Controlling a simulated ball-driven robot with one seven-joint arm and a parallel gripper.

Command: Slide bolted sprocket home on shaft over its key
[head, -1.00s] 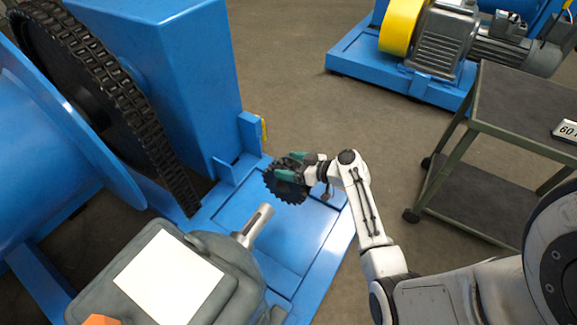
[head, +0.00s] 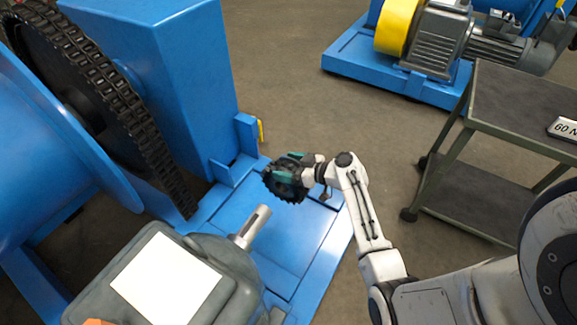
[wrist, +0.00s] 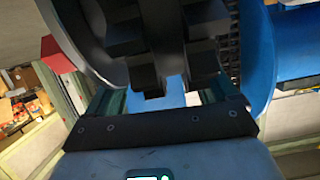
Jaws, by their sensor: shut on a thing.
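The sprocket (head: 284,184) is a dark toothed disc held in the air beyond the end of the shaft. My gripper (head: 290,168), with green fingers, is shut on it at its far side. The shaft (head: 254,226) is a bare grey metal stub sticking out of the grey gearbox (head: 215,258) toward the upper right. The sprocket is apart from the shaft tip, with a small gap in the picture. In the wrist view the sprocket (wrist: 155,50) fills the upper middle, between the fingers. The key and the bolts cannot be made out.
A large chain (head: 125,120) runs round a big wheel at the left, beside a blue housing (head: 185,80). The blue base plate (head: 300,235) lies under the shaft. A dark cart (head: 520,105) stands at right. Open floor (head: 310,110) lies beyond the plate.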

